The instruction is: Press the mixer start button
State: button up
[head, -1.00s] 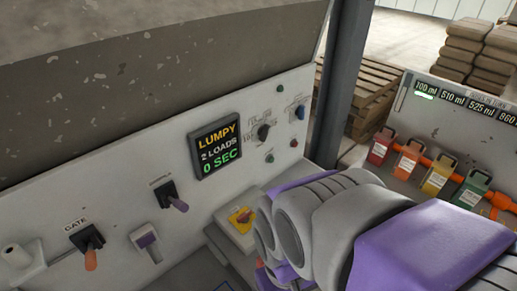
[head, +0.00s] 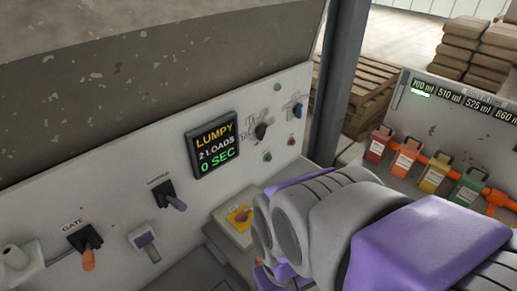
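The mixer control panel (head: 120,222) spans the left and middle of the head view. Its black display (head: 213,145) reads "LUMPY", "2 LOADS" and "0 SEC". Small buttons sit right of the display: a green one (head: 267,156), a red one (head: 291,141) and another green one (head: 277,87). Their labels are too small to read, so I cannot tell which is the start button. A yellow box with a red button (head: 240,215) is lower down, beside my arm. My grey and purple arm fills the lower right. My gripper is hidden behind the arm links or out of frame.
A gate lever (head: 88,259), another lever (head: 175,200) and a switch (head: 147,244) stick out of the panel. A dark post (head: 340,80) stands right of it. Coloured dispensers (head: 405,160) hang at the right, with pallets (head: 355,90) and stacked bags (head: 470,50) behind.

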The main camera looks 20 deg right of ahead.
grip_shut()
dwell(1.3)
